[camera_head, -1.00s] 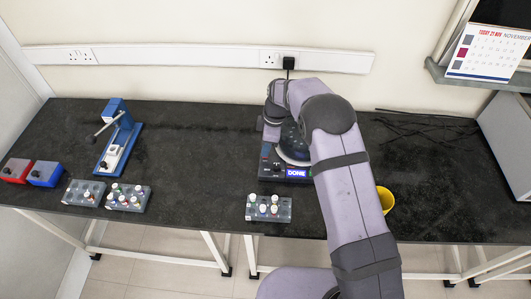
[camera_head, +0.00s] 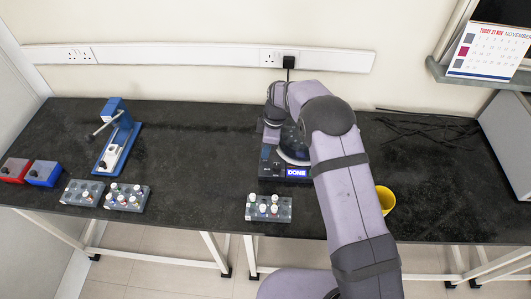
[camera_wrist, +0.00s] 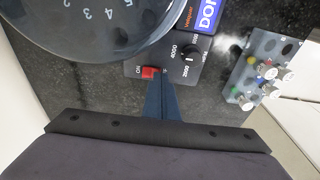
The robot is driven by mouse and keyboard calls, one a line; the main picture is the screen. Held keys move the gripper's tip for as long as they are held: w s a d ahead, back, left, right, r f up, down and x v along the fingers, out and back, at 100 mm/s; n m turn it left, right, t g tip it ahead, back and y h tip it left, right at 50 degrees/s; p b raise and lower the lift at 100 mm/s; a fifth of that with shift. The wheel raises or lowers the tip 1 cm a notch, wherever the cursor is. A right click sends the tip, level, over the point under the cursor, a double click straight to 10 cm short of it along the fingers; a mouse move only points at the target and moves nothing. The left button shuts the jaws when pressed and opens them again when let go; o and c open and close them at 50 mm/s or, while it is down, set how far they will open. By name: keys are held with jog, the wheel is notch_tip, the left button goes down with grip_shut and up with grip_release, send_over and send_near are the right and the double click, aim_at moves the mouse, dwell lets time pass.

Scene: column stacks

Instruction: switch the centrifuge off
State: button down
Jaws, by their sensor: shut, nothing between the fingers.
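The centrifuge (camera_head: 270,171) stands on the dark bench, partly hidden behind my arm, with a round clear lid and a blue display reading DONE (camera_head: 297,173). In the wrist view its panel (camera_wrist: 203,68) shows a red switch (camera_wrist: 149,72) with lettering beside it, and a black speed knob (camera_wrist: 187,57). My gripper (camera_wrist: 163,76) is shut and empty, its dark blue fingertips right beside the red switch. I cannot tell whether they touch it, or which way the switch is set. In the head view my gripper (camera_head: 268,150) is over the left side of the centrifuge.
A tube rack (camera_head: 284,213) stands in front of the centrifuge, and a yellow cup (camera_head: 386,199) is to the right. A blue press (camera_head: 118,145), two more racks, and red and blue boxes stand at left. The bench between is clear.

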dwell(0.3)
jog(key=shift+r+p, duration=1.4)
jog(key=shift+r, duration=1)
jog(key=shift+d+r, duration=0.15)
jog(key=shift+d, duration=0.05)
jog(key=s+d+r+m, duration=0.5)
jog(key=d, duration=0.2)
jog(key=s+d+r+m, duration=0.1)
jog(key=s+d+m, duration=0.3)
jog(key=s, duration=0.4)
jog(key=s+d+r+m+h, duration=0.1)
jog(key=s+d+r+m, duration=0.1)
jog(key=s+d+m, duration=0.2)
jog(key=s+d+r+m, duration=0.1)
jog(key=s+d+m, duration=0.3)
jog(key=s, duration=0.7)
jog(key=shift+s+r+m+h, duration=0.15)
jog(key=shift+s+m+h, duration=0.25)
jog(key=shift+m, duration=0.1)
jog(key=shift+d, duration=0.1)
